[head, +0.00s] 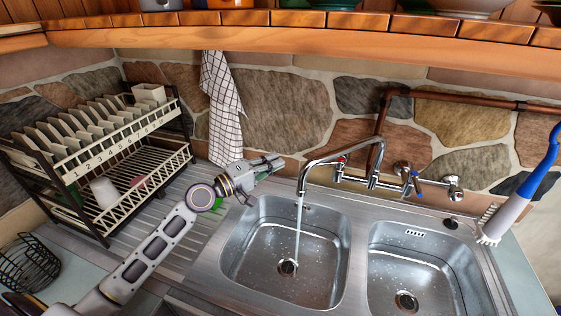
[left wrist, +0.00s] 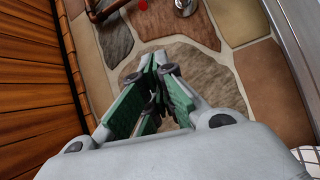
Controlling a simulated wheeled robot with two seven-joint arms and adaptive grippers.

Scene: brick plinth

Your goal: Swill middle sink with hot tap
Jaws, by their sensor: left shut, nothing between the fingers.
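Two steel basins show in the head view: a left one (head: 262,262) and a right one (head: 385,262). The curved chrome spout (head: 318,150) hangs over the left basin, and a thin water stream (head: 298,218) falls from it. Droplets speckle both basins. The red-marked hot tap (head: 340,162) is on the wall mixer; its red mark also shows at the top of the left wrist view (left wrist: 143,4). The blue-marked tap (head: 417,184) is to its right. My left gripper (head: 280,162) is shut and empty, left of the spout and apart from the hot tap. My right gripper is out of view.
A dish rack (head: 118,140) with plates and a cup stands at left, beside the ribbed drainboard. A checked towel (head: 220,105) hangs behind my left gripper. A wooden shelf (head: 300,42) spans above. A blue-handled brush (head: 512,210) stands at right. Copper pipe runs along the stone wall.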

